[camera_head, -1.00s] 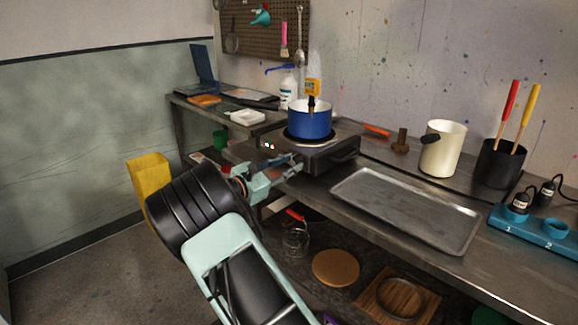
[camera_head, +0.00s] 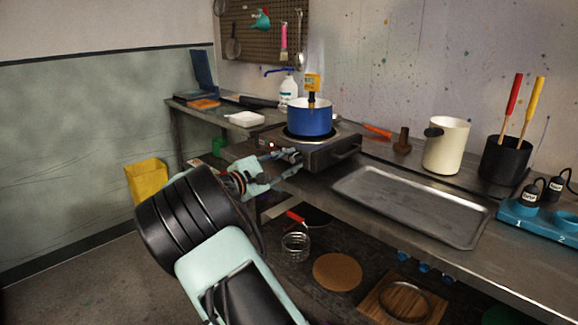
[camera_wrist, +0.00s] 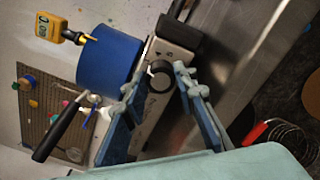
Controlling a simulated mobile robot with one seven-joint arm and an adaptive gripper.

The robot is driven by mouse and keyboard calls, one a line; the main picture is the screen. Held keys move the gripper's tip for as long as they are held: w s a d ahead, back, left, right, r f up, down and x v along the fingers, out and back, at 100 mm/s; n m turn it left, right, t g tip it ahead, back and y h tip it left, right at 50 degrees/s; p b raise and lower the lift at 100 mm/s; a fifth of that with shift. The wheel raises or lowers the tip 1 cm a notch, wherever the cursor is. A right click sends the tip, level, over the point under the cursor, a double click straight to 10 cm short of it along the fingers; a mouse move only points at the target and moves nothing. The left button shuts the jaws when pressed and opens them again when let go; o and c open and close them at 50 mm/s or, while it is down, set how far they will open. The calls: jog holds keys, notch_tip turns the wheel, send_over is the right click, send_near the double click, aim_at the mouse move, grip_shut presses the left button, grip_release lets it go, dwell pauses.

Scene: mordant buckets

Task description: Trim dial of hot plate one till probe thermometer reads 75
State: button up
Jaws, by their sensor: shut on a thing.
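Hot plate one (camera_head: 318,158) stands on the bench with a blue pot (camera_head: 309,118) on it. The yellow probe thermometer (camera_head: 312,82) stands upright at the pot. In the wrist view its display (camera_wrist: 46,26) is tilted and too small to read surely. The black round dial (camera_wrist: 160,74) is on the plate's front panel and sits between my fingertips. My gripper (camera_head: 288,162) reaches the plate's front from the left and is shut on the dial; its fingertips also show in the wrist view (camera_wrist: 155,82). The dial's own marking cannot be made out.
A metal tray (camera_head: 410,207) lies right of the plate. A cream jug (camera_head: 447,146) and a black pot with red and yellow handles (camera_head: 503,162) stand behind it. A white spray bottle (camera_head: 288,92) stands behind the plate. A lower shelf holds a whisk (camera_head: 295,246).

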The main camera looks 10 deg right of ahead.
dwell(0.4)
jog(key=o, duration=1.2)
jog(key=shift+c, duration=0.2)
jog(key=v, duration=1.2)
